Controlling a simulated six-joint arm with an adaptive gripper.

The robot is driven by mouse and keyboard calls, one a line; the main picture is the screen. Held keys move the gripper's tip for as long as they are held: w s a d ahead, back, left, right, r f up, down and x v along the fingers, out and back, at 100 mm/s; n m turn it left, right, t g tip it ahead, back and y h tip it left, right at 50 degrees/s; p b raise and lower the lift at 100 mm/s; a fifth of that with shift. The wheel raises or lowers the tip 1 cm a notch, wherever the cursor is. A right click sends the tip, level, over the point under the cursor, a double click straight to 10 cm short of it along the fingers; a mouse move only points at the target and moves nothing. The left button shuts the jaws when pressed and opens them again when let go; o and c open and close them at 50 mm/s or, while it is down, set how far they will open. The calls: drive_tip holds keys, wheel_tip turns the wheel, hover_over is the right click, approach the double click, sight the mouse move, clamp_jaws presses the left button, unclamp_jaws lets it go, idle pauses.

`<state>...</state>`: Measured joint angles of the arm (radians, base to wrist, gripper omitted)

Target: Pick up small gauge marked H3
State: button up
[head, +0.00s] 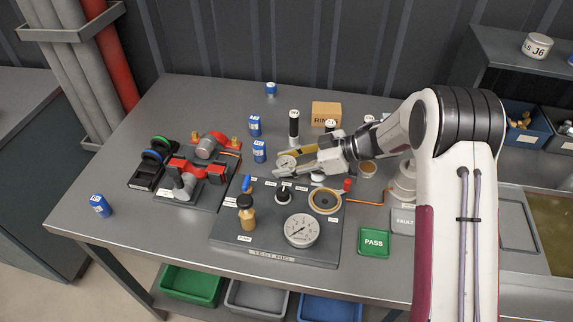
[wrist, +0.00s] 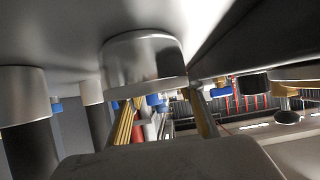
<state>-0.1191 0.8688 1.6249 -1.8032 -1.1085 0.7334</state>
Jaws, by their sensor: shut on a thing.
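A small round gauge with a pale dial (head: 287,161) is at the tip of my gripper (head: 284,168) in the head view. My gripper is shut on it, just above the back edge of the grey test rig (head: 276,232). The marking H3 cannot be read on it at this size. My fingers partly hide the gauge.
A large gauge (head: 301,230), a brass ring (head: 325,200) and a brass-bodied fitting (head: 247,212) are on the rig. Blue cans (head: 259,151), a red-and-grey pump assembly (head: 185,179) and a cardboard box (head: 326,113) surround it. A green PASS tray (head: 374,242) is at front right.

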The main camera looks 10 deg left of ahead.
sight(286, 163)
drive_tip(key=shift+r, duration=0.1)
wheel_tip(286, 163, up, 10)
idle(0.6)
